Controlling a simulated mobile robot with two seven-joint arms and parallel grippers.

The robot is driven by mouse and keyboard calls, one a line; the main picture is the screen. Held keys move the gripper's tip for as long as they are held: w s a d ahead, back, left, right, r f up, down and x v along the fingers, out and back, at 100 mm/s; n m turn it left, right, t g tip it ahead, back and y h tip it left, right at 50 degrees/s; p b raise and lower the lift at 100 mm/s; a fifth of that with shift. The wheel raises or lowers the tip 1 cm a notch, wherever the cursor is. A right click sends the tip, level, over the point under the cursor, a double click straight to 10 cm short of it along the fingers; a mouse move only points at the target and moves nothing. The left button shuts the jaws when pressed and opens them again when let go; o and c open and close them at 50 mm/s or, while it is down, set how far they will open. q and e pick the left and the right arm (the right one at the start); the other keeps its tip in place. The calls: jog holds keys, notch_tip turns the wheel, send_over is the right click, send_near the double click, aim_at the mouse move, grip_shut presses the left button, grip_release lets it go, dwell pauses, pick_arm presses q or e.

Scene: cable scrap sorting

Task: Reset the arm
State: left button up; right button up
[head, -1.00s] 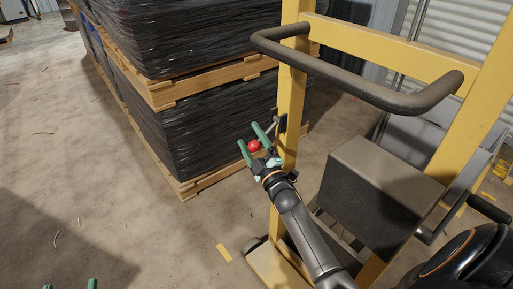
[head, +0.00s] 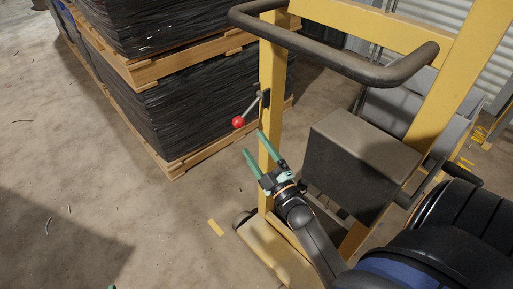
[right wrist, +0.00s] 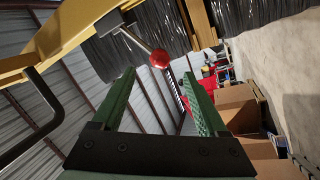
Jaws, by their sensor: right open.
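My right gripper (head: 257,147), with green fingers, is open and empty in front of the yellow frame (head: 271,80) of a lift truck. A lever with a red ball knob (head: 238,122) sticks out from a black mount on the frame's upright. In the head view the knob is above and left of the fingertips, apart from them. In the right wrist view the red knob (right wrist: 159,58) shows beyond the fingertips, between them, with its rod running up to the left. Only a small green tip of my left gripper (head: 112,287) shows at the bottom edge of the head view.
Pallets of black wrapped stacks (head: 190,110) stand behind and left of the frame. A dark bar handle (head: 335,45) crosses above, and a dark box (head: 360,165) sits right of my gripper. The concrete floor at left is mostly open, with a few cable scraps (head: 47,226).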

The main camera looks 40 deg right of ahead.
jog(key=shift+a, duration=0.1)
dwell(0.3)
jog(key=s+a+f+m+g+y, duration=0.25)
jog(key=s+a, duration=0.25)
jog(key=a, duration=0.4)
jog(key=s+a+f+m+g+y, duration=0.1)
jog(key=s+a+m+g+y, duration=0.4)
jog(key=a, duration=0.4)
pick_arm(q)
jog(key=s+a+r+n+g+y+p, duration=0.1)
jog(key=s+r+g+p, duration=0.3)
jog(key=p, duration=1.7)
jog(key=s+a, duration=0.1)
jog(key=s, duration=0.2)
jog(key=shift+s+r+n+g+y, duration=0.3)
jog(key=shift+s+n, duration=0.05)
jog(key=shift+n, duration=0.05)
pick_arm(e)
jog(key=s+d+r+m+g+h, duration=0.1)
jog(key=s+d+r+g+h, duration=0.1)
jog(key=s, duration=0.6)
notch_tip(320, 180, up, 2)
jog(key=shift+r+g+h, duration=0.15)
jog(key=shift+g+h, duration=0.4)
jog(key=shift+g, duration=0.5)
jog(key=shift+s, duration=0.1)
